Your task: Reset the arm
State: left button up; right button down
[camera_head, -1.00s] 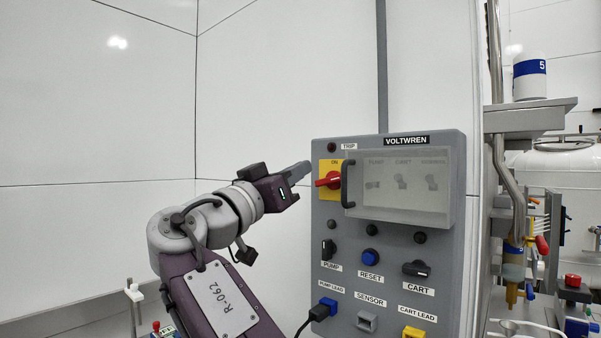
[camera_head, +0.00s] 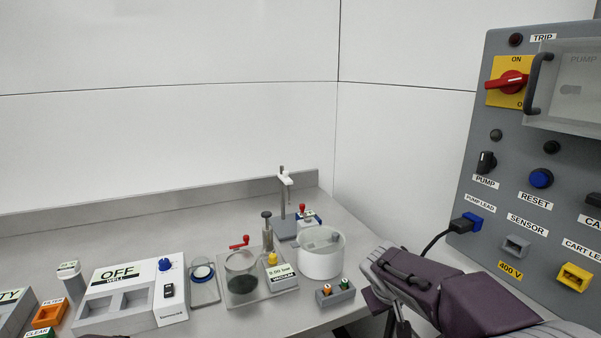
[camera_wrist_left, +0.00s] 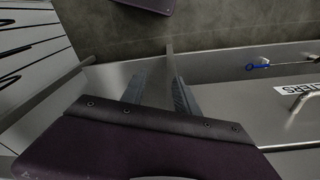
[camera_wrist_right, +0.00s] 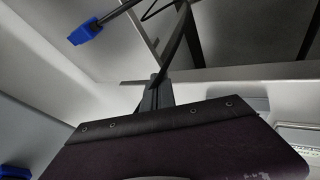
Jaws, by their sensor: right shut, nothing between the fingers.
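My purple right arm (camera_head: 455,295) comes in at the lower right of the head view, bent low in front of the bench corner. Its gripper cannot be made out there. In the right wrist view my right gripper (camera_wrist_right: 156,92) is shut and empty, its fingers together. In the left wrist view my left gripper (camera_wrist_left: 157,88) has its fingers apart, with nothing between them. The grey control panel (camera_head: 480,130) stands at the right, with a red rotary switch (camera_head: 507,82) pointing sideways on a yellow plate and a blue RESET button (camera_head: 541,178). Both are clear of the arm.
The steel bench (camera_head: 215,225) carries a white unit (camera_head: 125,292) reading OFF, a beaker (camera_head: 241,272), a white pot (camera_head: 321,254) and a stand (camera_head: 284,205). A black lead plugs into the panel's blue socket. A blue plug (camera_wrist_right: 86,32) hangs near my right gripper.

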jog(key=s+a+f+m+g+y, duration=0.35)
jog(key=s+f, duration=1.15)
jog(key=s, duration=0.5)
notch_tip(320, 180, up, 17)
jog(key=p, duration=1.6)
jog(key=shift+w+a+f+g+y+p, duration=0.15)
jog(key=shift+w+a+g+y+p, duration=0.1)
jog(key=shift+w+g+y+p, duration=0.15)
jog(key=c, duration=2.1)
grip_release()
jog(key=shift+f+n, duration=0.1)
jog(key=shift+n, duration=0.15)
jog(key=o, duration=0.7)
jog(key=shift+f+b, duration=0.1)
jog(key=shift+b, duration=0.2)
jog(key=n+t+h+p, duration=0.6)
jog(key=n+h+p, duration=0.2)
jog(key=h+p, duration=0.9)
send_near(502, 82)
jog(key=shift+g, duration=0.25)
jog(key=p+x, duration=0.1)
jog(key=x, duration=0.3)
jog(key=p+x, duration=0.2)
jog(key=x, duration=0.2)
jog(key=shift+w+d+r+p, duration=0.25)
jog(key=shift+d+p, duration=0.05)
jog(key=shift+d, duration=0.05)
jog(key=shift+w+d+f, duration=0.15)
jog(key=shift+w+d, duration=0.05)
jog(key=shift+d, duration=0.2)
